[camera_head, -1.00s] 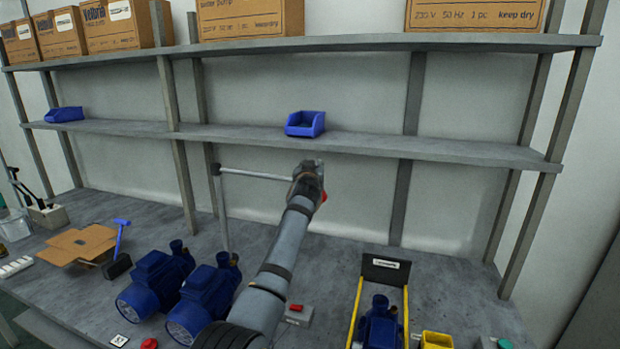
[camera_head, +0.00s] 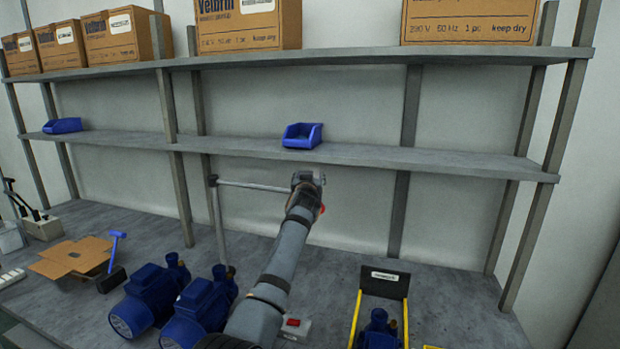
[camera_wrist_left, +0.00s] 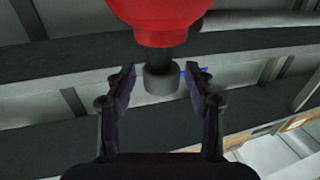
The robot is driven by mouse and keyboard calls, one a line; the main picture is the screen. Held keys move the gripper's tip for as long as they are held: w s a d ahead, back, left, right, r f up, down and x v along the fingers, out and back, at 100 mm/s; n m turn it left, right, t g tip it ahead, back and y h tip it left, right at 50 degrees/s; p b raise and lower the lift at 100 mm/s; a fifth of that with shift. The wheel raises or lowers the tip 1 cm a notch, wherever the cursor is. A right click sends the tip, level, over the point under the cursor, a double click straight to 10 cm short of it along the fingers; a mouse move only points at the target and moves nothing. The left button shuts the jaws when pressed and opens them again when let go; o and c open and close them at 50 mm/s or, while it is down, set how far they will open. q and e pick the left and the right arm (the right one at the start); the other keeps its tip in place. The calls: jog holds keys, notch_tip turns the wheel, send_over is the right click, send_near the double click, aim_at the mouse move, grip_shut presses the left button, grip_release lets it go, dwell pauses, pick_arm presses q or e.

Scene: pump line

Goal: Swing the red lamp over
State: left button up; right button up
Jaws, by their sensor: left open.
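The red lamp (camera_wrist_left: 158,20) fills the top of the left wrist view. A dark stem and a grey round knob (camera_wrist_left: 161,82) hang from it. In the head view only a bit of the lamp's red (camera_head: 322,209) shows beside my gripper; the rest is hidden. A thin grey bar (camera_head: 250,186) runs from an upright post (camera_head: 218,215) to the gripper. My left gripper (camera_head: 308,182) is open. In the left wrist view its fingers (camera_wrist_left: 161,85) stand apart on either side of the knob, with gaps. My right gripper is not in view.
Two blue pumps (camera_head: 148,298) stand on the grey bench (camera_head: 440,290) left of my arm. A yellow-railed stand (camera_head: 384,282) holds another pump at right. A shelf (camera_head: 400,158) with a blue bin (camera_head: 302,135) runs behind my gripper. The bench's back right is clear.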

pick_arm(q)
notch_tip(320, 180, up, 10)
dwell(0.3)
jog(key=shift+d, duration=0.1)
